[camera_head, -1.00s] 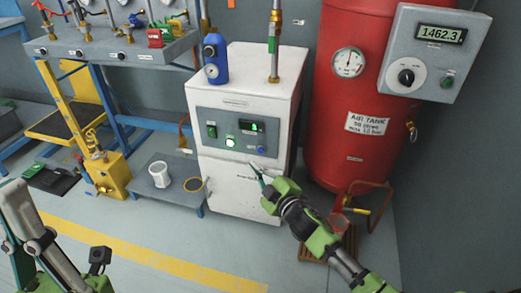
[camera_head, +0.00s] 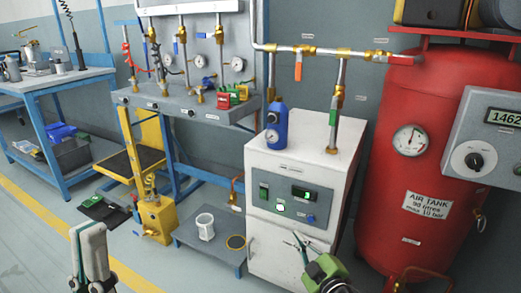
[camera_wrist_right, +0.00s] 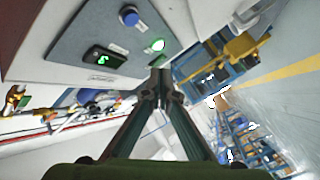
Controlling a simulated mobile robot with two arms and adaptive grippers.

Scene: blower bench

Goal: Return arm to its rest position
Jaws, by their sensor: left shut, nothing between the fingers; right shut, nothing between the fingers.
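My right gripper (camera_head: 298,240) reaches up from the bottom of the head view, in front of the white cabinet (camera_head: 272,250). Its slim fingers are together and empty, below the control panel (camera_head: 290,198). In the right wrist view the fingertips (camera_wrist_right: 158,88) meet near the panel's lit green button (camera_wrist_right: 154,46); I cannot tell whether they touch the cabinet.
A red air tank (camera_head: 410,195) and a grey gauge box (camera_head: 490,140) stand at the right. A blue bottle (camera_head: 277,128) sits on the cabinet. A low table with a white mug (camera_head: 205,226) and a yellow unit (camera_head: 157,218) are left. Floor at lower left is open.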

